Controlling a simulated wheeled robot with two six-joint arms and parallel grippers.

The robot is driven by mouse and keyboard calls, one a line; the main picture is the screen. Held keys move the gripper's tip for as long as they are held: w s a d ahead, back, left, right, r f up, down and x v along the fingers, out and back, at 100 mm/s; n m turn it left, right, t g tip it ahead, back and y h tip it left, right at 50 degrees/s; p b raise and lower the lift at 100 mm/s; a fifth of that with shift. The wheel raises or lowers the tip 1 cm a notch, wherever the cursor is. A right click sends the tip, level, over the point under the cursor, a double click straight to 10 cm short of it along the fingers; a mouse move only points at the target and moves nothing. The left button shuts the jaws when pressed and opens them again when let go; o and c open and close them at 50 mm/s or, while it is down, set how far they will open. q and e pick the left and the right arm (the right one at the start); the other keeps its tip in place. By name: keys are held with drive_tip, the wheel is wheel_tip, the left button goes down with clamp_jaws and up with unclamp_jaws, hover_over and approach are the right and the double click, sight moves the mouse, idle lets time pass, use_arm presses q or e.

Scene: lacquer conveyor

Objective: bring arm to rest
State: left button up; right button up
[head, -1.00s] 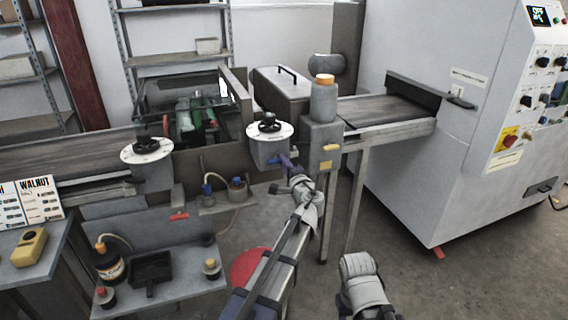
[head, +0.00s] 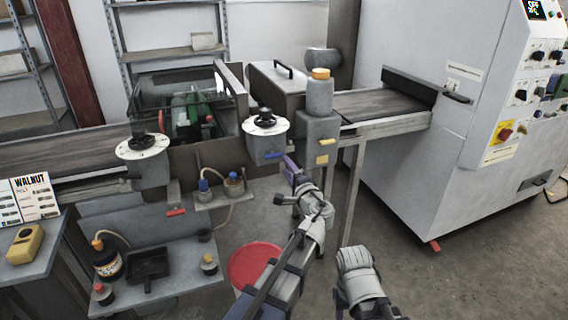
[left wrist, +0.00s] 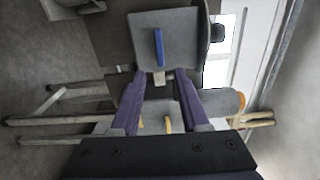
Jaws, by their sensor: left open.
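My left gripper (head: 289,172) is in the middle of the head view, in front of the grey dial box (head: 266,149) with the blue lever (head: 274,155). In the left wrist view its two purple fingers (left wrist: 160,84) are spread with nothing between them. The blue lever (left wrist: 158,47) shows just beyond the fingertips, apart from them. Part of my right arm (head: 358,278) shows at the bottom of the head view; its gripper cannot be made out.
The conveyor machine has a second dial box (head: 148,162) on the left and an orange-capped bottle (head: 320,92). A red round container (head: 256,266) stands on the floor. A shelf with bottles and a black tray (head: 149,268) is at lower left. A white cabinet (head: 440,130) stands right.

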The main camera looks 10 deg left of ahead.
use_arm(q)
drive_tip(key=shift+s+d, duration=0.2)
drive_tip(key=shift+s, duration=0.15)
drive_tip(key=s+f+n+g+h, duration=0.3)
drive_tip(key=s+f+n+g, duration=0.45)
drive_tip(key=s+f, duration=0.7)
drive_tip(key=s+d+f+g+h, duration=0.3)
drive_tip(key=s+d+f+g, duration=0.15)
drive_tip(key=s, duration=0.25)
drive_tip(key=s+d+f+g+h, duration=0.25)
drive_tip(key=s+d, duration=0.25)
drive_tip(key=s, duration=0.3)
wheel_tip(320, 180, up, 13)
drive_tip(key=d+p, duration=0.1)
drive_tip(key=p, duration=1.2)
drive_tip(key=shift+s+g, duration=0.35)
drive_tip(key=shift+s, duration=0.05)
drive_tip(key=shift+f, duration=0.15)
